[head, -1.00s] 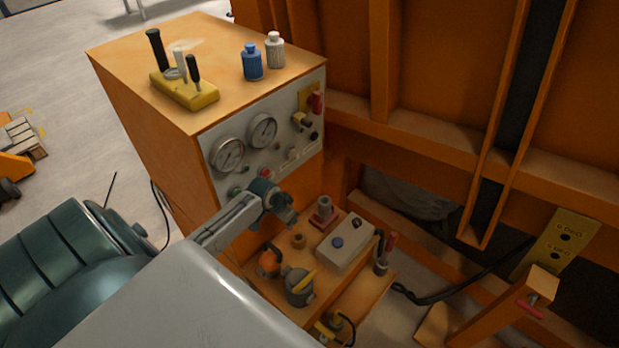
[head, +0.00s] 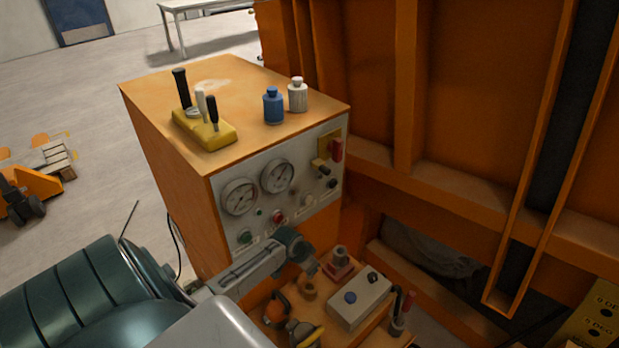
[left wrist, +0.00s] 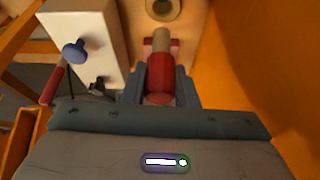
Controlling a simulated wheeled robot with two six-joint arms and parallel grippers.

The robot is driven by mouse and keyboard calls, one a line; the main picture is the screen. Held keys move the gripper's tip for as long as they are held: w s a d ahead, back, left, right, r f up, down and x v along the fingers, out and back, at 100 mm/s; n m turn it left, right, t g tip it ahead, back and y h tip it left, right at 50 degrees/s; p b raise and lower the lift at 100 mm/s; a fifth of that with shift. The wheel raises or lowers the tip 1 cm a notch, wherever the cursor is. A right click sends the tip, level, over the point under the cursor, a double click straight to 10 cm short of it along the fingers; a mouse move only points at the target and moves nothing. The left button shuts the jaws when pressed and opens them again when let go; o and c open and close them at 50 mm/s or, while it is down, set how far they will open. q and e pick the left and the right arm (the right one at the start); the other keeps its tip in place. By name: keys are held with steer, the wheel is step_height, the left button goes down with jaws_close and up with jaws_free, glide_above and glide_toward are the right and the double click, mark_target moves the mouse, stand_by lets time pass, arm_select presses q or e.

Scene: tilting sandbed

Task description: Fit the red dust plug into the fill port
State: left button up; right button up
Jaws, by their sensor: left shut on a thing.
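My left gripper (left wrist: 160,88) is shut on the red dust plug (left wrist: 158,72) in the left wrist view. The plug is red with a grey, narrower end pointing toward the top of that view. A tan ring with a dark hole (left wrist: 162,9), which looks like the fill port, lies beyond the plug's grey end, with a gap between them in the picture. In the head view my left gripper (head: 312,268) is over the shelf, just behind the tan ring (head: 308,287). The plug cannot be made out there. My right gripper is not in view.
A white box with a blue knob (head: 350,298) stands right of the ring. A red-based grey post (head: 340,264) is close beside my gripper. An orange-and-black fitting (head: 277,308) stands at front left. The gauge panel (head: 270,197) rises behind.

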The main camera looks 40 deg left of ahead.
arm_select(q)
steer(key=shift+s+f, duration=0.1)
steer(key=shift+f, duration=0.55)
steer(key=shift+f+b, duration=1.35)
steer(key=shift+f, duration=0.45)
steer(key=shift+p, duration=0.7)
steer(key=shift+f+b, duration=1.95)
steer(key=shift+f, duration=0.7)
steer(key=o, duration=1)
steer(key=shift+r, duration=0.1)
